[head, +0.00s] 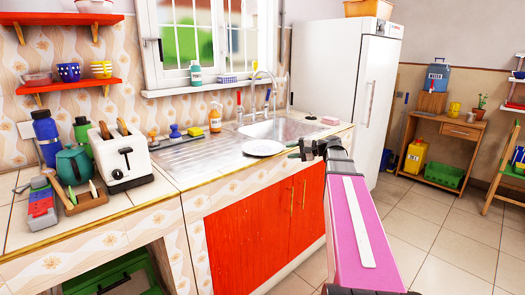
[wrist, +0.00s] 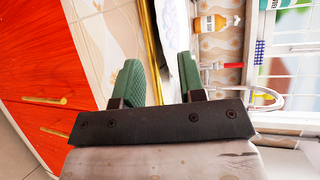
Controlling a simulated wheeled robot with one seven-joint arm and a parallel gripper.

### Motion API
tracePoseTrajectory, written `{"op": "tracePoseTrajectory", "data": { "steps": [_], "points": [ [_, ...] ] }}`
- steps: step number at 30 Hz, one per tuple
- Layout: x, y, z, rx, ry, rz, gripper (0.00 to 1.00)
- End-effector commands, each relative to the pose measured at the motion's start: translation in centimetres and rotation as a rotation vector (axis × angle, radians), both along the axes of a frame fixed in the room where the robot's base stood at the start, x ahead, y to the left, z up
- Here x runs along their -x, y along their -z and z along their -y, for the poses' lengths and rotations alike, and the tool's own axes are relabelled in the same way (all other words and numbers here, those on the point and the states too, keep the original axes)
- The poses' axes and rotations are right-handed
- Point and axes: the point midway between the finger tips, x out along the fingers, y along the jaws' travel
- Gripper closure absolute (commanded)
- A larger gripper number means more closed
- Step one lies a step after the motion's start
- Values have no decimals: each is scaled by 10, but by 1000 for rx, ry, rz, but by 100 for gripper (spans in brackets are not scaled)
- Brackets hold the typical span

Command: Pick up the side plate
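The side plate (head: 263,148) is a white round plate lying at the front edge of the sink area on the counter. In the wrist view part of a white surface, which looks like the plate (wrist: 174,35), shows beyond and between the fingers. My gripper (head: 302,149) is just right of the plate in the head view, near the counter's front edge. Its two green fingers are spread apart in the wrist view (wrist: 158,65), with nothing held between them. Whether a finger touches the plate cannot be told.
The metal sink (head: 280,128) and tap (head: 262,88) are behind the plate. An orange soap bottle (head: 215,118) stands at the back of the counter. A toaster (head: 121,157) and teapot (head: 73,164) stand at the left. Red cabinet doors (head: 265,212) are below the counter.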

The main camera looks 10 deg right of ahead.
Motion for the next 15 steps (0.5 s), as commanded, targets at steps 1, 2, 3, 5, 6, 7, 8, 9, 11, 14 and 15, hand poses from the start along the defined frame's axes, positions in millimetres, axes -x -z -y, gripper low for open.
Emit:
{"op": "tracePoseTrajectory", "data": {
  "steps": [1, 2, 3, 5, 6, 7, 8, 9, 11, 14, 15],
  "points": [
    [-5, 1, -7, 0, -1, 0, 63],
    [-7, 1, -11, 0, -2, -1, 63],
    [-9, 3, -17, 0, -3, -1, 63],
    [-12, 5, -23, 1, -1, -1, 63],
    [-13, 6, -26, 1, -1, -1, 63],
    [-13, 6, -27, 1, -1, -1, 63],
    [-14, 6, -29, 1, -1, -1, 63],
    [-14, 6, -29, 1, 0, 0, 63],
    [-14, 6, -29, 1, 0, 0, 63],
    [-14, 6, -29, 1, 0, 0, 63],
    [-14, 6, -29, 1, 0, 0, 76]
  ]
}}
